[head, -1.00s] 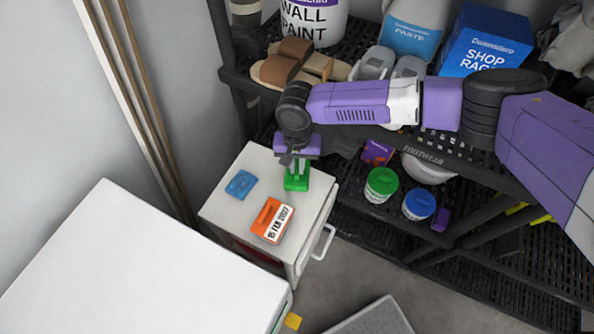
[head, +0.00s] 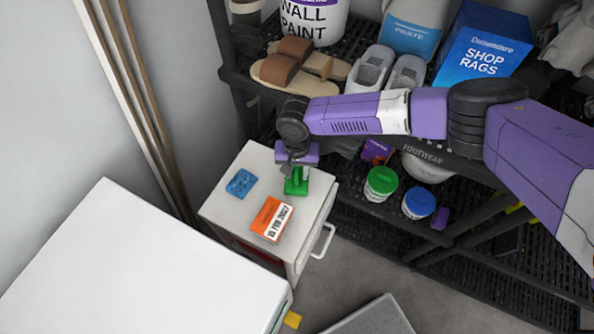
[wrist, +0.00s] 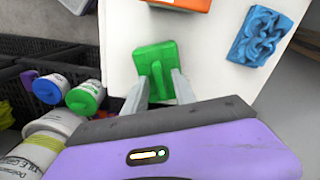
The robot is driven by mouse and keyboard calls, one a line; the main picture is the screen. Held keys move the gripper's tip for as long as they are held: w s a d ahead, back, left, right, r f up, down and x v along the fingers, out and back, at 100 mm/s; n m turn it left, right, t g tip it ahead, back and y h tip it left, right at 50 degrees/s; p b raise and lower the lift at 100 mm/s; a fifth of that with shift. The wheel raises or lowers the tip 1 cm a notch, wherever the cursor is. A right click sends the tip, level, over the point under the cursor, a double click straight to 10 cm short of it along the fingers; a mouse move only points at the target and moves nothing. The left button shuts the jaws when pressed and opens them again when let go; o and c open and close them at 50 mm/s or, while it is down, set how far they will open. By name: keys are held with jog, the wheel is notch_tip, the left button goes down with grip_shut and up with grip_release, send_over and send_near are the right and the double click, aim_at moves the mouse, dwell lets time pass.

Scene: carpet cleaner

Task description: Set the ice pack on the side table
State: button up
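The white side table (head: 235,215) stands left of the black rack, and its top also shows in the wrist view (wrist: 205,45). A green block with a raised ridge (head: 297,186), apparently the ice pack, lies flat on the table's far right part; it also shows in the wrist view (wrist: 152,57). My gripper (head: 297,172) is right above it, pointing down. In the wrist view my fingers (wrist: 161,80) are apart, one on each side of the ridge, with gaps visible. Whether a finger touches the block is unclear.
An orange box with a date label (head: 271,219) and a blue wavy-topped block (head: 241,183) also lie on the side table. A black rack (head: 375,225) with tubs stands close on the right. A large white surface (head: 140,270) fills the lower left.

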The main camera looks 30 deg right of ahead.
aim_at(297, 173)
jog(key=shift+r, duration=0.1)
notch_tip(297, 173, up, 12)
jog(key=b, duration=0.1)
dwell(0.4)
dwell(0.5)
